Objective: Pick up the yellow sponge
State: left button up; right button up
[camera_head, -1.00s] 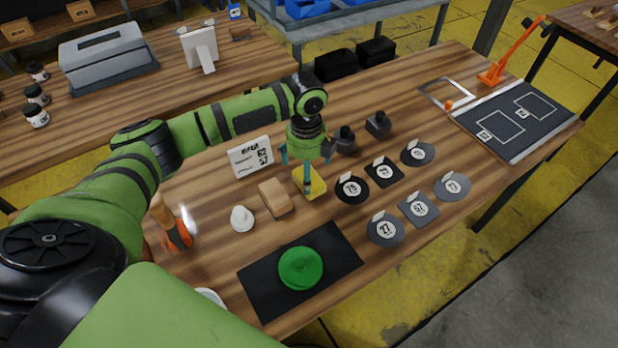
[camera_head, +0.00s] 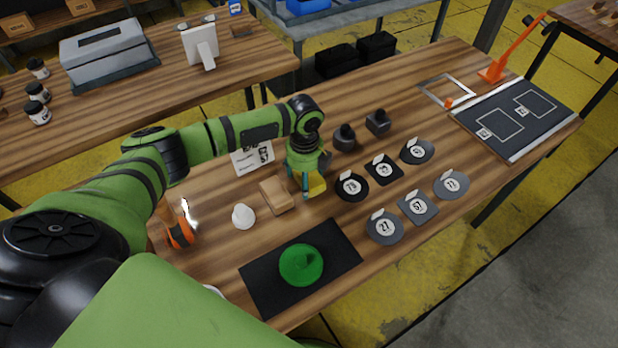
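The yellow sponge (camera_head: 316,185) is in the grip of my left gripper (camera_head: 308,181), right of a tan block (camera_head: 277,195). The sponge looks tilted and partly hidden by the teal fingers. It appears to be a little above the wooden table, though the gap is hard to judge. My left gripper points down, with its arm coming in from the left. My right gripper is out of view.
A white cone-like piece (camera_head: 243,216) stands left of the tan block. Numbered dark discs and squares, such as one round disc (camera_head: 384,227), lie to the right. A green disc (camera_head: 301,265) rests on a black mat (camera_head: 265,295) in front. Dark weights (camera_head: 345,138) stand behind.

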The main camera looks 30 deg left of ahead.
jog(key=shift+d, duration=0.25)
pick_arm(q)
jog(key=shift+r, duration=0.25)
jog(key=r, duration=0.2)
jog(key=r+b, duration=0.1)
jog(key=shift+s+d+r, duration=0.15)
jog(key=shift+d+r, duration=0.15)
jog(key=shift+r, duration=0.05)
jog(key=s+d+r+b, duration=0.1)
jog(key=s+d+r, duration=0.4)
jog(key=d, duration=0.4)
jog(key=shift+s+d+r+b, duration=0.3)
jog(key=shift+s+r, duration=0.1)
jog(key=shift+r, duration=0.45)
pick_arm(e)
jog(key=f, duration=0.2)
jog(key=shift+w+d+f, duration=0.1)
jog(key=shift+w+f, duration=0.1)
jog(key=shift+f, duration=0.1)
